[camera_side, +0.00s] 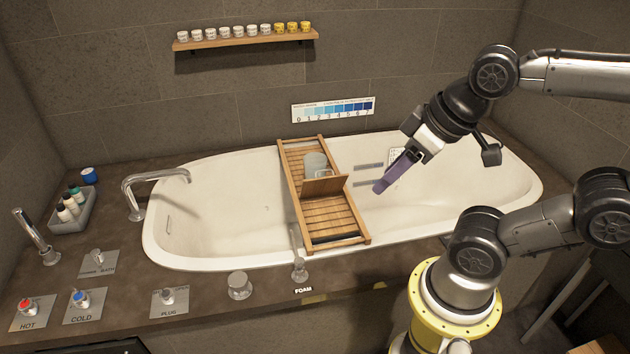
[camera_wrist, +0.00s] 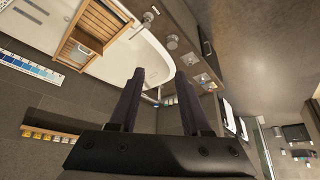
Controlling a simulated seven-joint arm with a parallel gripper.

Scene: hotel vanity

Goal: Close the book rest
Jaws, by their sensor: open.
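The book rest (camera_side: 324,186) is a small wooden panel on the slatted wooden bath tray (camera_side: 328,217). It stands tilted up from the tray, near its middle. A pale mug-like cup (camera_side: 315,163) is just behind it. The tray lies across the white bathtub. In the wrist view the tray (camera_wrist: 101,22) shows at the upper left, with the book rest (camera_wrist: 77,47) partly seen on it. My gripper (camera_side: 382,187) has purple fingers and hangs over the tub, right of the tray and apart from it. In the wrist view its fingers (camera_wrist: 160,85) are spread, with nothing between them.
The bathtub (camera_side: 215,200) has a curved faucet (camera_side: 155,190) at its left end. Knobs and a foam dispenser (camera_side: 299,268) line the front ledge. A shelf (camera_side: 245,40) of small jars and a blue scale chart (camera_side: 333,109) are on the back wall. Space right of the tray is open.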

